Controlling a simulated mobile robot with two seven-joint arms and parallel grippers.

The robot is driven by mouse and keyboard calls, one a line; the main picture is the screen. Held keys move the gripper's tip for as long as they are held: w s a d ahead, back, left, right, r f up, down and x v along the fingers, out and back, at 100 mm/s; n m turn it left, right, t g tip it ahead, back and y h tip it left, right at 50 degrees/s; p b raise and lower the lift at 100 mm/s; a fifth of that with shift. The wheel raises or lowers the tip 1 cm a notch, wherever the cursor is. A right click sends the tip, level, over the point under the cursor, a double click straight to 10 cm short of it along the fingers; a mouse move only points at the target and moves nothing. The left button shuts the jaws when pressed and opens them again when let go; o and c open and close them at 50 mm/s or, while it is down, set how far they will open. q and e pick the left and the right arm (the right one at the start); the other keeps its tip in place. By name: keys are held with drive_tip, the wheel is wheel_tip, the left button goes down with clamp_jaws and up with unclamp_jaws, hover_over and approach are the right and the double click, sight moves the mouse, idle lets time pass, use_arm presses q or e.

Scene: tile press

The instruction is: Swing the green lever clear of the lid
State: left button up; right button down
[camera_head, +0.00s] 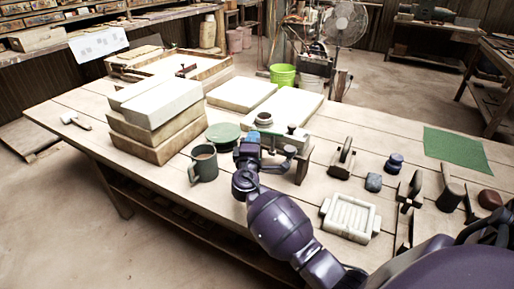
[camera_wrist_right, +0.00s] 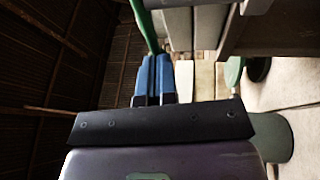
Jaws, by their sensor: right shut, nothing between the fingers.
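My right gripper (camera_head: 249,147) is at the near left end of the grey-brown press (camera_head: 303,160), on the workbench. Its blue fingers are shut and empty; they also show in the right wrist view (camera_wrist_right: 155,62). In that view the green lever (camera_wrist_right: 143,22) is a long bar coming down from the top edge, its lower end close beside the left finger. I cannot tell whether they touch. My left gripper is in neither view.
A dark green mug (camera_head: 204,166) and a green plate (camera_head: 222,132) stand just left of my right gripper. Stacked blocks (camera_head: 157,125) are beyond them. A pale ribbed tray (camera_head: 350,218) and several small tools are to the right. A green mat (camera_head: 455,149) lies at the far right.

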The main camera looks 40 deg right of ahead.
use_arm(q)
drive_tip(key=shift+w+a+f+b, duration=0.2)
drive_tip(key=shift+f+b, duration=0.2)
drive_tip(key=shift+b, duration=0.05)
use_arm(e)
drive_tip(key=shift+w+d+m+g+h, duration=0.2)
drive_tip(key=shift+w+m+g+h, duration=0.2)
drive_tip(key=shift+w+g+h, duration=0.2)
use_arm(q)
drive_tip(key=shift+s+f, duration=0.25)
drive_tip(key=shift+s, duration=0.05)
use_arm(e)
drive_tip(key=shift+r, duration=0.1)
